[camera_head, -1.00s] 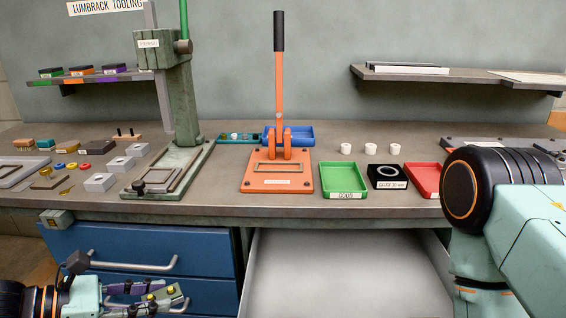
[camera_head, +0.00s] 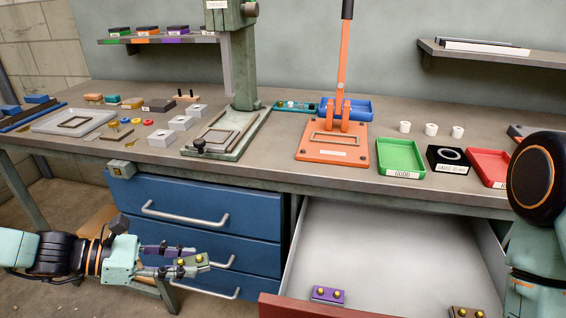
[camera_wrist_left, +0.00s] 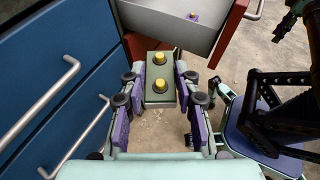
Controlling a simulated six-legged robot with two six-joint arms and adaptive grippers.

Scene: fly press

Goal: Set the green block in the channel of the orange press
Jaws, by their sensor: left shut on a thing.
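The green block (camera_wrist_left: 161,88), a dull green with two yellow knobs, is between the fingers of my left gripper (camera_wrist_left: 158,92), which is shut on it. In the head view the block (camera_head: 190,266) shows at the fingertips, low in front of the blue drawers and below the bench top. The orange press (camera_head: 308,150) stands on the bench, up and to the right of the gripper, with its long lever upright. A rectangular frame lies on its base plate; the channel inside looks empty. My right gripper is out of view.
An open drawer (camera_head: 400,240) juts out below the press, holding a purple block (camera_head: 328,294) and a brown block (camera_head: 466,312). A green press (camera_head: 243,130) stands left of the orange one. Green (camera_head: 401,158) and red (camera_head: 490,165) trays lie to its right.

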